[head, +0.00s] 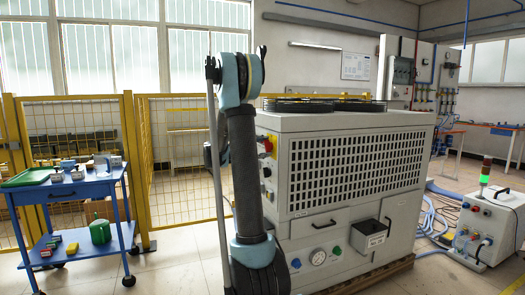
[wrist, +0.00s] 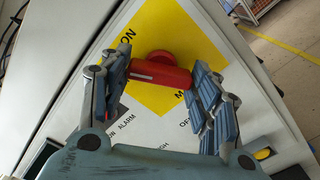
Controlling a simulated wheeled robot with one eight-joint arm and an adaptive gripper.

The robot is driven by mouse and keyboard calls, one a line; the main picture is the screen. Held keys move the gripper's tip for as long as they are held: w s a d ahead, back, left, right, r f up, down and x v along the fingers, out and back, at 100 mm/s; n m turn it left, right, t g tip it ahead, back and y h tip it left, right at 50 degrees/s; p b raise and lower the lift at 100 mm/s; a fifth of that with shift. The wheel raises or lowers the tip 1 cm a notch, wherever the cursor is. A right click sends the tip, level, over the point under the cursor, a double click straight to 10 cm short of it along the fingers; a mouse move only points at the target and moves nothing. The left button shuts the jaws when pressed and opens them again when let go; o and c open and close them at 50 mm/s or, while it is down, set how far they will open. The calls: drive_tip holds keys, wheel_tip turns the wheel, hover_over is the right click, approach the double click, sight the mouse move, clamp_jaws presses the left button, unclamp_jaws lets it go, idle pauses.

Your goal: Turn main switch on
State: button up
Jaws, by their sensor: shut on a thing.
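The main switch is a red rotary handle (wrist: 160,74) with a round red hub on a yellow plate (wrist: 200,40). In the wrist view, its bar lies nearly level across the picture. The letters "ON" show at the plate's upper left, and part of another word shows below right. My gripper (wrist: 163,82) has one finger at each end of the red bar and is shut on it. In the head view, the red and yellow switch (head: 267,146) shows small on the side of the white cabinet (head: 300,123), just right of my arm. My gripper is hidden there.
Below the switch, the white panel (wrist: 160,130) carries printed labels, including "ALARM", partly covered by my fingers. In the head view, a blue trolley (head: 75,190) and yellow fence (head: 180,140) stand left. A white box with a signal lamp (head: 487,170) stands right.

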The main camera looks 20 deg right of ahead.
drive_tip(key=o, duration=1)
drive_tip(key=shift+o, duration=0.2)
drive_tip(key=shift+a, duration=0.15)
drive_tip(key=a, duration=1.1)
drive_tip(key=shift+s+a, duration=0.2)
drive_tip(key=shift+a, duration=0.2)
drive_tip(key=shift+d+f, duration=0.1)
